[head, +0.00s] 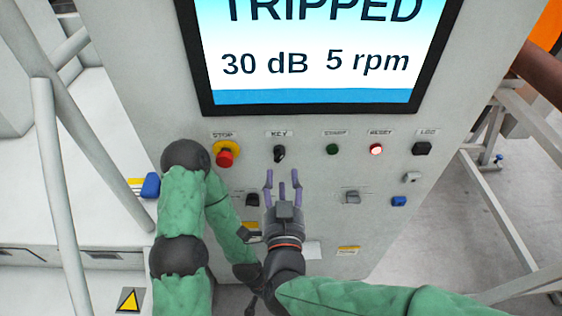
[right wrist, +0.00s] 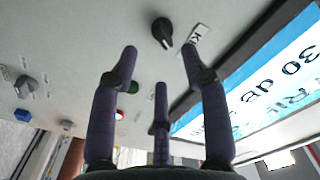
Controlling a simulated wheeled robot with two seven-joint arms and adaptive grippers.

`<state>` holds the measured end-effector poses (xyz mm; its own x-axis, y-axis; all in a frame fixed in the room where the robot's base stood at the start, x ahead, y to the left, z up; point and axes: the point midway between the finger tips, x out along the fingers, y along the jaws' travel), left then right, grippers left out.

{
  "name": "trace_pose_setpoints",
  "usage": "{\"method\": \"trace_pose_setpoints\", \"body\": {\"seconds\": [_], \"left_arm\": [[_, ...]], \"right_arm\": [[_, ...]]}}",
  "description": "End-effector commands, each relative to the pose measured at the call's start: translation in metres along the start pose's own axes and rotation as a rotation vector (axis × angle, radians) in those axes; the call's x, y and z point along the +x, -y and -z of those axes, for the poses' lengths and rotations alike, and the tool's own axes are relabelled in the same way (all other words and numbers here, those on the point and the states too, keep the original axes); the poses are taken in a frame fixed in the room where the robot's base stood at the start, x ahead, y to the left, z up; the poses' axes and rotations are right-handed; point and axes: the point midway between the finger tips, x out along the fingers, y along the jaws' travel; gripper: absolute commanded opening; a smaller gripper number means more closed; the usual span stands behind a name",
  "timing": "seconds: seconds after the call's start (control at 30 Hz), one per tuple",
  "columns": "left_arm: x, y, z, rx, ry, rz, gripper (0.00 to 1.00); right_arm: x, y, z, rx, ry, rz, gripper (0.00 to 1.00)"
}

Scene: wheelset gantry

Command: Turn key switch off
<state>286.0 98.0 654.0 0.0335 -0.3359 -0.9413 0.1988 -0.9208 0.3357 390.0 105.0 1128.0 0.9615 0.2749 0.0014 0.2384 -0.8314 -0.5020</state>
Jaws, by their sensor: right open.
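The key switch (head: 279,153) is a small black knob under the KEY label on the grey panel. In the right wrist view the key switch (right wrist: 161,31) has a paler pointer mark slanting toward the lower right of the picture. My right gripper (head: 283,184) is just below the switch in the head view, its purple fingers spread and empty. In the right wrist view the open fingers (right wrist: 160,62) point toward the panel, with the knob beyond the fingertips and apart from them. My left arm shows at the left, but its gripper is not seen.
A red stop button (head: 225,157) on a yellow base is left of the switch. A green button (head: 332,149), a lit red reset button (head: 376,149) and a black knob (head: 422,148) are to the right. The screen (head: 320,55) above reads TRIPPED, 30 dB, 5 rpm.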

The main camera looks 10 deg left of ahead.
Motion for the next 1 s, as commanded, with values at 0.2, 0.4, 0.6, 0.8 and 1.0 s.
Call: {"method": "trace_pose_setpoints", "body": {"seconds": [0.2, 0.4, 0.6, 0.8, 1.0], "left_arm": [[0.01, 0.004, 0.001, 0.0, 0.0, 0.0, 0.64], [0.014, 0.005, 0.001, 0.0, 0.0, 0.0, 0.64], [0.015, 0.005, 0.001, 0.0, -0.001, 0.0, 0.64], [0.015, 0.005, 0.001, 0.0, -0.001, 0.0, 0.64], [0.015, 0.005, 0.001, 0.0, -0.001, 0.0, 0.64]], "right_arm": [[0.039, -0.002, -0.002, -0.002, 0.0, -0.003, 0.46], [0.061, -0.001, -0.002, -0.002, 0.001, 0.0, 0.46], [0.068, -0.001, -0.001, -0.002, 0.002, 0.0, 0.46], [0.068, -0.001, -0.001, -0.002, 0.002, 0.001, 0.46], [0.067, -0.001, -0.001, -0.002, 0.002, -0.001, 0.0]]}}
